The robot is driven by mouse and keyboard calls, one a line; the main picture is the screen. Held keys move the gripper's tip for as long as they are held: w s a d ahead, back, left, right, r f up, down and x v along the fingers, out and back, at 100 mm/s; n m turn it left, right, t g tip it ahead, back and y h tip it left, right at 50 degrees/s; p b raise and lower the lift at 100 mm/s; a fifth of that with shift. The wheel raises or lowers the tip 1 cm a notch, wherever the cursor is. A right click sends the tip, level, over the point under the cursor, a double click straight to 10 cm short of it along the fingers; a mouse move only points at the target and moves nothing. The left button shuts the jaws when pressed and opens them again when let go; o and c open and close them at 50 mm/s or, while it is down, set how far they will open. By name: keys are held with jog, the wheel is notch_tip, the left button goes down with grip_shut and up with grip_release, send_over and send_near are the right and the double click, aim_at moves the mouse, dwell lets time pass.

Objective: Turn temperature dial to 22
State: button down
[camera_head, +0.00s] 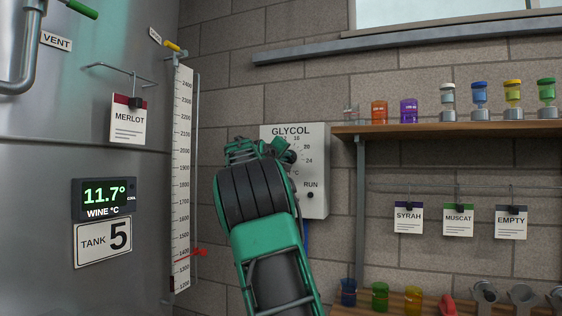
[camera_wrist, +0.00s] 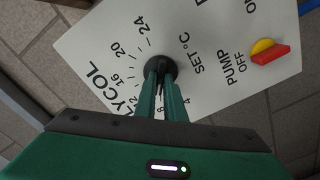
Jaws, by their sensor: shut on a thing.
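The temperature dial (camera_wrist: 161,68) is a round black knob on a pale glycol panel (camera_wrist: 215,50), marked "SET °C" with a scale that includes 8, 16, 20 and 24. My gripper (camera_wrist: 161,84) is shut on the dial, its two green fingers on either side of the knob. The fingers cover part of the scale, and I cannot read which number the pointer faces. In the head view my green and black arm reaches up to the glycol panel (camera_head: 314,170) on the wall and hides most of the dial there.
A red and yellow pump switch (camera_wrist: 270,51) sits on the panel, away from the fingers. A tank (camera_head: 60,170) with a display (camera_head: 104,197) reading 11.7° stands left, beside a tall level gauge (camera_head: 181,170). A shelf (camera_head: 450,129) with small coloured containers is right of the panel.

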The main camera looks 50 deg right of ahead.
jog(key=m, duration=1.7)
jog(key=f+m, duration=0.1)
jog(key=m, duration=0.7)
jog(key=shift+m, duration=0.4)
jog(key=c, duration=1.8)
grip_release()
jog(key=shift+r, duration=0.1)
jog(key=shift+c, duration=0.2)
jog(key=v, duration=1.1)
